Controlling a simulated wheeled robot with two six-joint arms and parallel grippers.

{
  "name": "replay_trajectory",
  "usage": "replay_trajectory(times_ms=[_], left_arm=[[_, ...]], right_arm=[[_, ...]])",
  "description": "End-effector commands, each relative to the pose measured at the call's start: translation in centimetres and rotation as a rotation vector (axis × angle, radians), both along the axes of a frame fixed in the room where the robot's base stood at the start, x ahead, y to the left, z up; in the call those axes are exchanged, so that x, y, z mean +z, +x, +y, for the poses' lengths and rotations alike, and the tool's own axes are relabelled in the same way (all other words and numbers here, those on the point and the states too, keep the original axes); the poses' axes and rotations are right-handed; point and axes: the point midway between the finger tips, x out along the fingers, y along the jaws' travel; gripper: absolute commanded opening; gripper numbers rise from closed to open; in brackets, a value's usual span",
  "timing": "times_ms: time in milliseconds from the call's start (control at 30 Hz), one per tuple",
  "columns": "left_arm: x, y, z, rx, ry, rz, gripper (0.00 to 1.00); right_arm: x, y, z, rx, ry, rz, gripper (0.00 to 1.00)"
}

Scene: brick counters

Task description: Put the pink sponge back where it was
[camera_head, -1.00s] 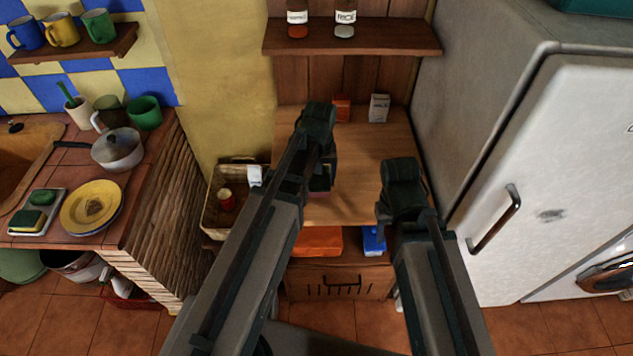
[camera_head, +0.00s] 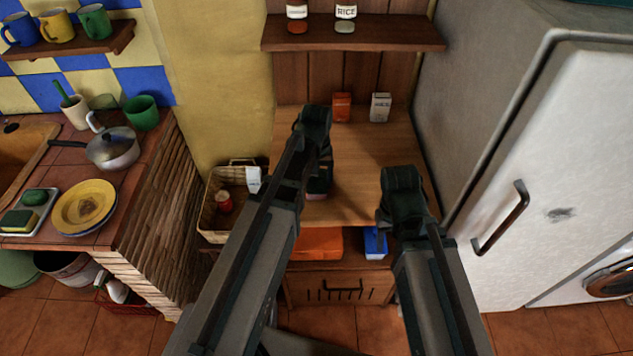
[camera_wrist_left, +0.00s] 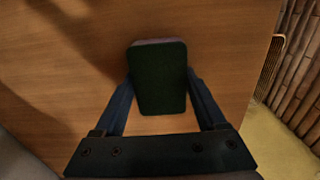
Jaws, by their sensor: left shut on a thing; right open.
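My left gripper (camera_head: 319,172) is over the wooden table, shut on the sponge. In the left wrist view the sponge (camera_wrist_left: 160,80) sits between the two fingers, showing a dark green face and a thin pinkish edge at its far end. In the head view only a small part of the sponge (camera_head: 317,196) shows beneath the gripper. I cannot tell whether it touches the tabletop. My right gripper (camera_head: 402,203) is open, near the table's right front; its fingers are mostly hidden by the wrist.
The wooden table (camera_head: 362,165) is mostly clear, with a red box (camera_head: 342,106) and a white box (camera_head: 380,107) at its back. A basket (camera_head: 213,221) stands left, a fridge (camera_head: 530,150) right. A tray (camera_head: 37,224) with sponge-like items lies on the left counter.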

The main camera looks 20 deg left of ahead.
Motion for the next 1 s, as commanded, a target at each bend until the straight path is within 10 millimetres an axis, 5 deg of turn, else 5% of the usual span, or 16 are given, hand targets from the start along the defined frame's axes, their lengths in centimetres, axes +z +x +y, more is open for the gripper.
replay_trajectory(times_ms=[100, 133, 267, 667, 1000], left_arm=[[-0.4, 0.0, 0.0, 0.0, 0.0, 0.0, 0.29], [-0.4, 0.0, 0.0, 0.0, 0.0, 0.0, 0.75], [-0.3, 0.0, 0.0, 0.0, 0.0, 0.0, 0.99], [0.2, 0.0, 0.0, 0.0, 0.0, 0.0, 1.0], [3.7, 0.0, 0.0, 0.0, 0.0, 0.0, 1.0]], right_arm=[[-0.4, 0.0, 0.0, 0.0, 0.0, 0.0, 0.5], [-0.4, 0.0, 0.0, 0.0, 0.0, 0.0, 0.5], [-0.3, 0.0, 0.0, 0.0, 0.0, 0.0, 0.5], [0.2, 0.0, 0.0, 0.0, 0.0, 0.0, 0.5], [3.7, 0.0, 0.0, 0.0, 0.0, 0.0, 0.5]])
